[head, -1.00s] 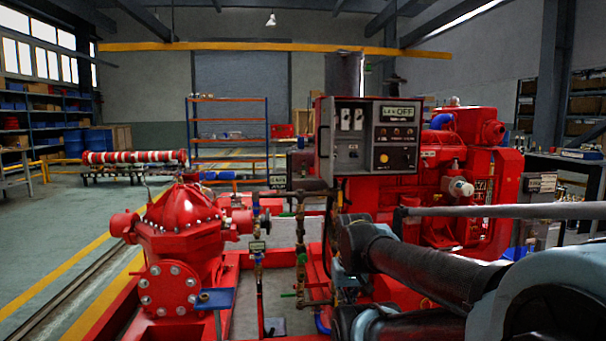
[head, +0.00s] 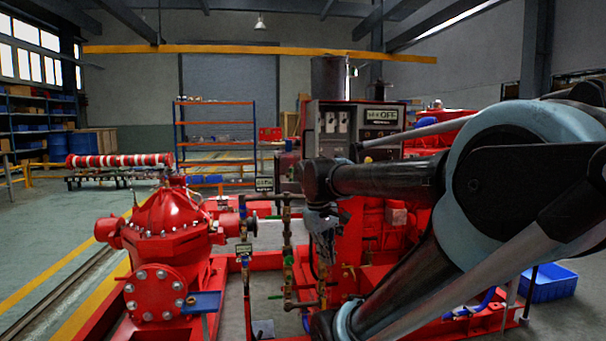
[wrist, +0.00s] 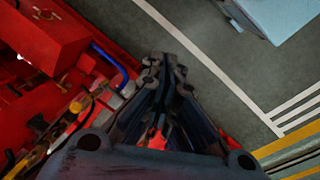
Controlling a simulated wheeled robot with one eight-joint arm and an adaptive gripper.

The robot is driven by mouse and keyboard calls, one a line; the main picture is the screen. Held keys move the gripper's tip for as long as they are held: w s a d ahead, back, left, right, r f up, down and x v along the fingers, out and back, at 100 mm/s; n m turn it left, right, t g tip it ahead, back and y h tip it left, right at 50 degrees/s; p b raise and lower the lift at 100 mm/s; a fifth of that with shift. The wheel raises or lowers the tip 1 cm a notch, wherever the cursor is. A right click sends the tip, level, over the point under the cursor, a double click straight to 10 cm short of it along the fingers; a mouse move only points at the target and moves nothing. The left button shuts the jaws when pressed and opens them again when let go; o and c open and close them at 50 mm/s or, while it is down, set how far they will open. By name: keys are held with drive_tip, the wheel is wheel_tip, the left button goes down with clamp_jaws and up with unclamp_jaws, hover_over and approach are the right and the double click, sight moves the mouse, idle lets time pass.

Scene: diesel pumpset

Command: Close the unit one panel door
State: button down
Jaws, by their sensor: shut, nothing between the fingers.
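The control panel (head: 357,112) stands above the red engine skid in the head view. It shows two white switch plates on its left part and a display reading OFF at its upper right. My arm crosses in front of its lower part and hides it. I cannot tell which part is the unit one door or how far open it is. My gripper (wrist: 165,62) is shut and empty in the wrist view, over red machinery and the grey floor. No panel or door shows in the wrist view.
A red pump (head: 165,225) stands at the left of the skid, with pipes and valves (head: 288,250) beside it. The red engine (head: 375,235) is partly behind my arm. A blue crate (head: 553,283) lies on the floor at right. Open floor (head: 50,225) lies at far left.

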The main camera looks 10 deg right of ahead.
drive_tip(key=w+a+r+n+g+h, duration=0.15)
drive_tip(key=w+r+n, duration=0.25)
drive_tip(key=w+r, duration=0.4)
drive_tip(key=w+a+r+n+h, duration=0.2)
drive_tip(key=w+r+n, duration=0.1)
drive_tip(key=w+r, duration=0.55)
drive_tip(key=w+a+r+n+h, duration=0.4)
drive_tip(key=w+a+r+n, duration=0.2)
drive_tip(key=w+a+r, duration=0.5)
drive_tip(key=d+r+x, duration=0.1)
drive_tip(key=r+x, duration=0.1)
drive_tip(key=x, duration=1.3)
drive_tip(key=shift+w+d, duration=0.35)
drive_tip(key=shift+w, duration=0.25)
drive_tip(key=shift+y, duration=0.25)
